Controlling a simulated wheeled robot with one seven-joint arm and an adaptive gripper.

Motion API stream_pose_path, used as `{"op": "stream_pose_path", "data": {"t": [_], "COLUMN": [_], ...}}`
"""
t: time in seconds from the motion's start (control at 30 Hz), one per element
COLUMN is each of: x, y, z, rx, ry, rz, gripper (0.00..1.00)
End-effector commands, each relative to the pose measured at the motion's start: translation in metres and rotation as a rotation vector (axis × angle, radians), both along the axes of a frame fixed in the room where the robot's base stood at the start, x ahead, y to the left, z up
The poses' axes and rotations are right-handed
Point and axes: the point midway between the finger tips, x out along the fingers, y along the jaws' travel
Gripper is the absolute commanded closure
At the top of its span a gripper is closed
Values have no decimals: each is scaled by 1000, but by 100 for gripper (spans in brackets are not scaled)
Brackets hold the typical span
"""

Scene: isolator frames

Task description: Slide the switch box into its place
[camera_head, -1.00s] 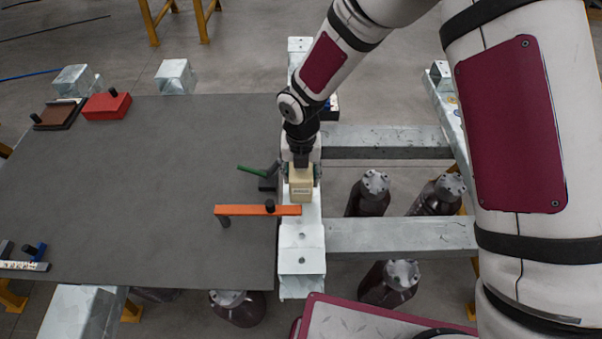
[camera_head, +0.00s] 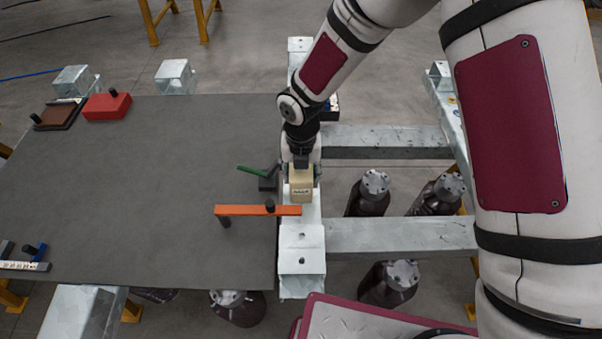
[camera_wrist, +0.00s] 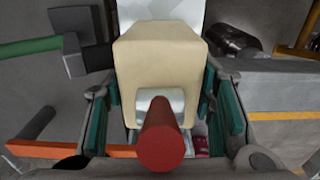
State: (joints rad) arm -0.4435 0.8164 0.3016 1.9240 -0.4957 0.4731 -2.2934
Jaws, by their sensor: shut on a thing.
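The switch box is a beige block (camera_head: 301,186) on the pale metal beam (camera_head: 302,235) at the right edge of the dark table. In the wrist view the beige block (camera_wrist: 160,55) fills the upper middle, with a silvery notch in its near face. My gripper (camera_head: 301,168) is over its far end, pointing down. In the wrist view my gripper (camera_wrist: 158,105) has teal-padded fingers on both sides of the block, shut on it. A dull red cylinder (camera_wrist: 161,137) stands in front of the notch. The block's underside and its contact with the beam are hidden.
A green-handled clamp (camera_head: 255,170) is close on the left. A red block (camera_head: 107,105) lies at the far left. The middle of the dark table (camera_head: 160,180) is clear.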

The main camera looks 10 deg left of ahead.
Motion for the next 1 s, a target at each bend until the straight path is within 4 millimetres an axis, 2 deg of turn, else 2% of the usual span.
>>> {"op": "stream_pose_path", "data": {"t": [1.0], "x": [-36], "y": [-10], "z": [1], "rx": [-1], "ry": [1], "rz": [2], "gripper": [100]}}
